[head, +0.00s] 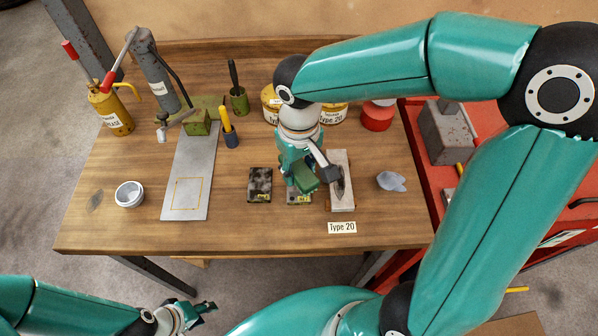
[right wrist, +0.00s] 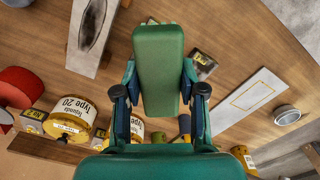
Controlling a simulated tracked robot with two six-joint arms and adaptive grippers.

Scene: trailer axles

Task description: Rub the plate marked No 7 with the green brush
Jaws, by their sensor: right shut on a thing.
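My right gripper (right wrist: 158,95) is shut on the green brush (right wrist: 158,65), a block with a green back. In the head view the brush (head: 306,179) hangs above the table over a small plate (head: 299,198) with a yellow tag, which it and the gripper partly hide. Bristles and any contact are hidden. A dark, mottled plate (head: 260,184) with a yellow tag lies just left of it. The tag numbers on these plates are too small to read, so I cannot tell which is No 7. My left gripper (head: 197,314) is low, off the table's front edge; its opening is unclear.
A pale board (head: 342,196) with a dark oval patch lies right of the brush, near a "Type 20" card (head: 342,228). A grey sheet (head: 192,160), white jar (head: 130,194) and grey scrap (head: 391,182) lie around. Cans (right wrist: 64,125) stand behind. The front left is clear.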

